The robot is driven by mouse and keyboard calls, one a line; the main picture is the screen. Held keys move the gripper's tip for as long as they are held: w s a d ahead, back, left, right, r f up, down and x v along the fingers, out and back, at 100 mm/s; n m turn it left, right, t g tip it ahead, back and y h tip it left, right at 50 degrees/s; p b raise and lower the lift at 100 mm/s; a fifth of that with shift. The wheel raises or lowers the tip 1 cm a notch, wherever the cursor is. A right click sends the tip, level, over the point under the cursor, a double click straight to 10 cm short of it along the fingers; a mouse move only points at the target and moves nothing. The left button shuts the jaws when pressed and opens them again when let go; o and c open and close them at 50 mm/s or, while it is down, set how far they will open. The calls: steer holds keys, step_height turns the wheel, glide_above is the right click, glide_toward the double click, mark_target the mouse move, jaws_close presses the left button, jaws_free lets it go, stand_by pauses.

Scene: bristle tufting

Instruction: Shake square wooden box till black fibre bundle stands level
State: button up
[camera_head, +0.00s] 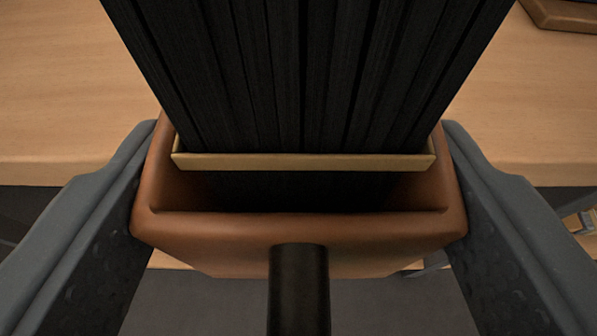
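The square wooden box (300,245) is reddish brown with rounded edges and an open top, and fills the lower middle of the view. The black fibre bundle (300,80) stands in it and fans wide toward the top edge, where its ends are cut off, so I cannot tell if they are level. A thin pale tan band (303,162) runs across the bundle near the box mouth. My gripper (300,215) has one grey finger on each side of the box, pressed against its side walls. A dark round rod (299,290) sticks out from the box's near face.
A light wooden table top (60,90) lies behind the box on both sides, its front edge running across the view. A dark-framed wooden item (560,14) sits at the top right corner. Dark grey floor (220,305) shows below.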

mark_target(311, 112)
step_height(311, 112, up, 4)
steer(key=p, duration=0.3)
steer(key=shift+f, duration=0.25)
step_height(311, 112, down, 4)
steer(key=b, duration=0.3)
steer(key=shift+r, duration=0.25)
step_height(311, 112, up, 4)
steer(key=p, duration=0.3)
steer(key=shift+f, duration=0.25)
step_height(311, 112, down, 4)
steer(key=b, duration=0.3)
steer(key=shift+r, duration=0.25)
step_height(311, 112, up, 4)
steer(key=p, duration=0.3)
steer(key=shift+f, duration=0.35)
steer(key=shift+d, duration=0.1)
